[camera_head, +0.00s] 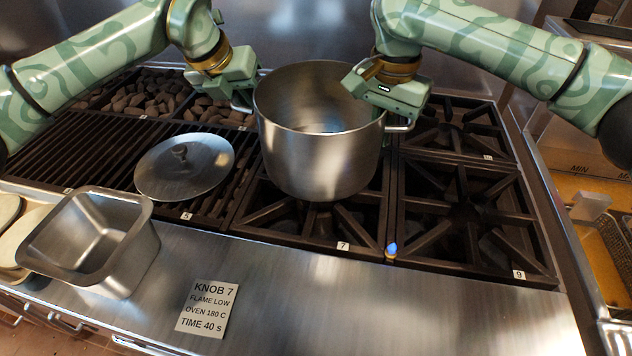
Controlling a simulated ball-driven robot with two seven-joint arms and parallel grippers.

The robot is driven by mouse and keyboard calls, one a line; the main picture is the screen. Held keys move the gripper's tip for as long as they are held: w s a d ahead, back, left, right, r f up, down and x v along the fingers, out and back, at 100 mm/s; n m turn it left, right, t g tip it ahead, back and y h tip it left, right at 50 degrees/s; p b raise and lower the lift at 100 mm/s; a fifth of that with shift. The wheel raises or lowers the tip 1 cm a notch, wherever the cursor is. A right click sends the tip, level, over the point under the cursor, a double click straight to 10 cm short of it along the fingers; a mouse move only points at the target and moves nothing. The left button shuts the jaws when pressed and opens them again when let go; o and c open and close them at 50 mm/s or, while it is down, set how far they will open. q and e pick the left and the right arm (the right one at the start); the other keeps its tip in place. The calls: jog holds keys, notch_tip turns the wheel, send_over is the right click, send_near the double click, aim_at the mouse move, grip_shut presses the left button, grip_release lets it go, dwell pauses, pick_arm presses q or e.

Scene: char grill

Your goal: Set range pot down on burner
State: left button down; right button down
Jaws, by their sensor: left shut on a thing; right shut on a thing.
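The range pot (318,159) is a large open steel pot, upright over the burner grate marked 7 (284,222). I cannot tell whether its base touches the grate. My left gripper (245,101) is shut on the pot's left handle, which is mostly hidden behind the gripper. My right gripper (396,118) is shut on the pot's right handle, part of which shows below the fingers. The pot looks empty where its inside is visible.
A steel lid (185,168) lies on the slatted grill at left. A square steel pan (92,240) and a printed card (207,308) are on the front ledge. Burner grates at right (470,210) are bare.

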aim_at(376, 155)
pick_arm(q)
jog(key=shift+w+a, duration=0.15)
jog(key=shift+a, duration=0.25)
pick_arm(e)
jog(key=shift+w+d, duration=0.15)
jog(key=shift+d, duration=0.05)
